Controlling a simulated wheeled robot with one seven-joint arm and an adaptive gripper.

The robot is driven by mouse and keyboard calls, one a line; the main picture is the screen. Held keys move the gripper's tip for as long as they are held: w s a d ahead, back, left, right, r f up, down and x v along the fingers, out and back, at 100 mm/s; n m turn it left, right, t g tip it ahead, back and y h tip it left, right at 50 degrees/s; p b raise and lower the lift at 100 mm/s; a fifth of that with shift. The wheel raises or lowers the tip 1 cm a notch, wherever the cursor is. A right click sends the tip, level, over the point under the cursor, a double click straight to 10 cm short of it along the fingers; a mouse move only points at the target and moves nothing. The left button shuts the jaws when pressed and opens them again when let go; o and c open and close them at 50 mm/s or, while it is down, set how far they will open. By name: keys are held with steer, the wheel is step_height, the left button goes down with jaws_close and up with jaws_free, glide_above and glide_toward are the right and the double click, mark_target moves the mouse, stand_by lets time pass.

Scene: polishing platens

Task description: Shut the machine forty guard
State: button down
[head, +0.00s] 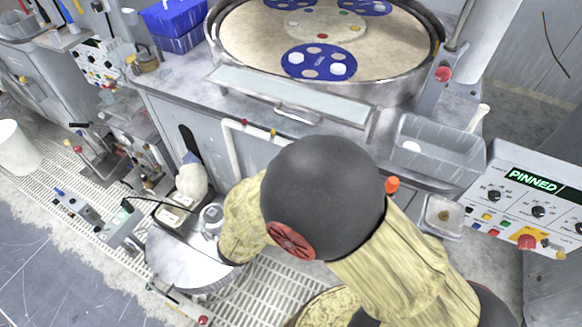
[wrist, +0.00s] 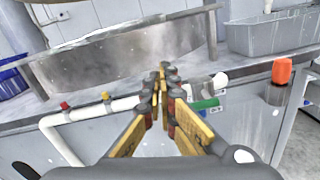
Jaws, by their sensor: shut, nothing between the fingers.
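A long pale, see-through panel with a handle, which looks like the guard (head: 290,95), lies across the front of the round platen basin (head: 425,75). It looks low and nearly flat, with the platen uncovered behind it. No machine number is legible, so I cannot confirm it is machine forty. My gripper (wrist: 160,75) is shut and empty in the wrist view, its yellow fingers together in front of the basin's grey metal wall (wrist: 130,50). In the head view my arm hides the gripper. Blue carrier discs (head: 318,62) sit on the platen.
A white pipe (head: 232,140) with red and yellow taps runs along the bench front. An orange cap (head: 392,184) stands at the bench edge. A grey tray (head: 440,150) and a control panel (head: 530,208) reading "PINNED" are at right. A blue bin (head: 175,20) is at back left.

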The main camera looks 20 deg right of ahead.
steer(key=b+x, duration=0.1)
steer(key=x, duration=0.5)
steer(key=shift+f, duration=0.1)
steer(key=r, duration=0.2)
steer(key=d+r, duration=0.1)
steer(key=r, duration=0.1)
steer(key=shift+w+d+b, duration=0.1)
steer(key=shift+d+b, duration=0.05)
steer(key=shift+b, duration=0.25)
steer(key=shift+r, duration=0.1)
